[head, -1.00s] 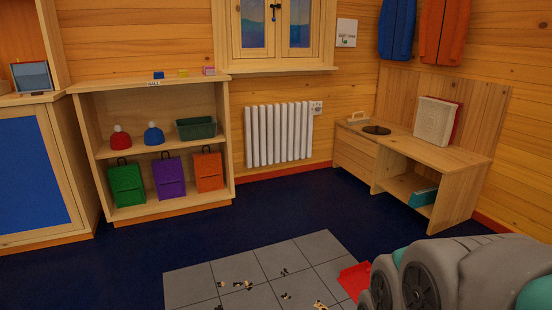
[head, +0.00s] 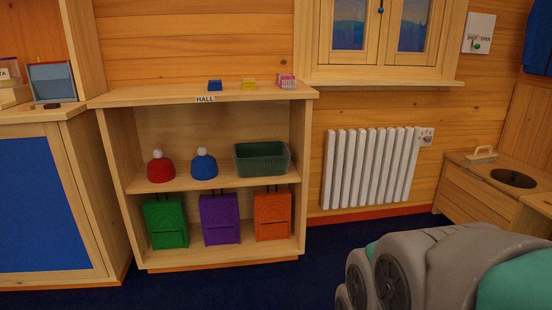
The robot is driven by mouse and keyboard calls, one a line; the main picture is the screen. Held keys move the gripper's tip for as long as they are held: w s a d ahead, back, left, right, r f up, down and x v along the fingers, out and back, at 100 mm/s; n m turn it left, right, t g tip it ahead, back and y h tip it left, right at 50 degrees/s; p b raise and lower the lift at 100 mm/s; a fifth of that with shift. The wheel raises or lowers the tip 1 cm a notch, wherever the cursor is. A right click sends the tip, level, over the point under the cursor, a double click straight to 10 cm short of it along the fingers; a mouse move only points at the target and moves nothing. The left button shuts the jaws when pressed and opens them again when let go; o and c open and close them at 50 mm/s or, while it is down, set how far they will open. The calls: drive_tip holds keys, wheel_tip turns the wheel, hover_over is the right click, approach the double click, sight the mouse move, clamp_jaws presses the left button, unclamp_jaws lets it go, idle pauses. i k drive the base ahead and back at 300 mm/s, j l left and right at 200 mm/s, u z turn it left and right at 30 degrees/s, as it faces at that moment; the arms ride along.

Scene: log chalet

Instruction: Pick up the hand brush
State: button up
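No object is clearly recognisable as the hand brush. A small pale wooden piece with a raised handle (head: 481,155) lies on the wooden bench (head: 452,188) at the right, beside a dark round opening (head: 513,178). I cannot tell if it is the brush or a lid. Part of my grey and teal arm fills the lower right of the head view and hides the floor and the bench front there. My gripper's fingers are not in view.
A wooden shelf labelled HALL (head: 206,99) holds two bobble hats, a green basket (head: 262,159) and several backpacks. A blue-fronted cabinet (head: 42,205) is on the left. A white radiator (head: 370,168) is on the wall. Dark blue floor (head: 250,285) before the shelf is clear.

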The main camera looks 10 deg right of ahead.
sight(475, 159)
drive_tip(key=i+l+z, duration=0.15)
drive_tip(key=i+z, duration=0.3)
drive_tip(key=i, duration=0.15)
drive_tip(key=i+z, duration=0.45)
drive_tip(key=i, duration=0.15)
drive_tip(key=i+j+z, duration=0.3)
drive_tip(key=i+z, duration=0.15)
drive_tip(key=i, duration=0.15)
drive_tip(key=i+l, duration=0.25)
drive_tip(key=i, duration=0.2)
drive_tip(key=i+l+u, duration=0.1)
drive_tip(key=i+l, duration=0.2)
drive_tip(key=i, duration=0.15)
drive_tip(key=i+l, duration=0.3)
drive_tip(key=i, duration=0.15)
drive_tip(key=i+l+u, duration=0.15)
drive_tip(key=l, duration=0.2)
drive_tip(key=i+l+u, duration=0.2)
drive_tip(key=l, duration=0.15)
drive_tip(key=i+l+u, duration=0.15)
drive_tip(key=l, duration=0.2)
drive_tip(key=i+l+u, duration=0.15)
drive_tip(key=l, duration=0.25)
